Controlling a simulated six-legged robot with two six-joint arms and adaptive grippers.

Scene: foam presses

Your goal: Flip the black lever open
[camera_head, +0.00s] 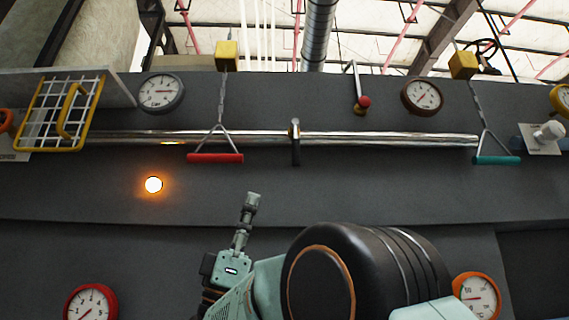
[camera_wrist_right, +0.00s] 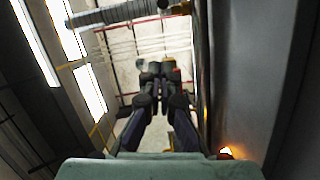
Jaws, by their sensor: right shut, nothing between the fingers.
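A black lever (camera_head: 295,150) with a metallic upper end hangs across the shiny horizontal pipe on the dark wall, near the middle of the head view. My right gripper (camera_head: 251,198) points up, below and to the left of the lever, apart from it. In the right wrist view its fingers (camera_wrist_right: 160,70) are together with nothing held between them. The lever cannot be made out in the wrist view. My left gripper is not in view.
A red pull handle (camera_head: 215,158) hangs left of the lever, a teal one (camera_head: 497,160) to the right. A red-knobbed lever (camera_head: 362,101) is above right. A glowing orange lamp (camera_head: 153,184) and a yellow-framed grid (camera_head: 60,112) are at left. Several gauges line the wall.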

